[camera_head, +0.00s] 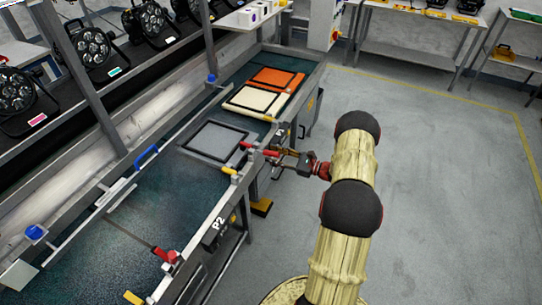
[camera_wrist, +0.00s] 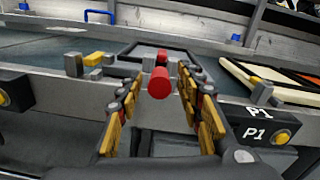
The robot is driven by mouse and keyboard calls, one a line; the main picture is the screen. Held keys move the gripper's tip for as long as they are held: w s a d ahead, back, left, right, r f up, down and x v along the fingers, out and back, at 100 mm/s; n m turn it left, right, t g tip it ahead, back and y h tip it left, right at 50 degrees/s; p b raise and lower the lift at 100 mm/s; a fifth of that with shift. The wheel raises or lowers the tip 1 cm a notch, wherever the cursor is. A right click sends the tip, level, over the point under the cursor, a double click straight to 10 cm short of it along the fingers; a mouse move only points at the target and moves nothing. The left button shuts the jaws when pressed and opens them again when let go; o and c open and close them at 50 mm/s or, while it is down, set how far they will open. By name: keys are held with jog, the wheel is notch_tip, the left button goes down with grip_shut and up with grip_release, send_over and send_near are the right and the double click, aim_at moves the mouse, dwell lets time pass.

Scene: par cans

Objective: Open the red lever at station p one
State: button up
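The red lever at station P1 shows in the wrist view as a round red knob (camera_wrist: 158,83), seen nearly end-on. In the head view its red handle (camera_head: 271,153) lies at the right edge of the conveyor bench, beside a grey square frame. My gripper (camera_wrist: 163,93) is open, with its yellow-padded fingers to the left and right of the knob. I cannot tell whether any finger touches it. In the head view my gripper (camera_head: 283,162) is at the bench edge by the handle. The P1 label (camera_wrist: 256,125) is right of my gripper.
A second red lever (camera_head: 166,255) is near the P2 label (camera_head: 217,228) at the lower left. A cream panel (camera_head: 257,101) and an orange panel (camera_head: 274,79) lie farther along the bench. Yellow stops line the bench edge. Open floor (camera_head: 435,170) is to the right.

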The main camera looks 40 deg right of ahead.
jog(key=shift+w+a, duration=0.3)
jog(key=shift+w, duration=0.35)
jog(key=c, duration=0.3)
grip_shut()
dwell(0.3)
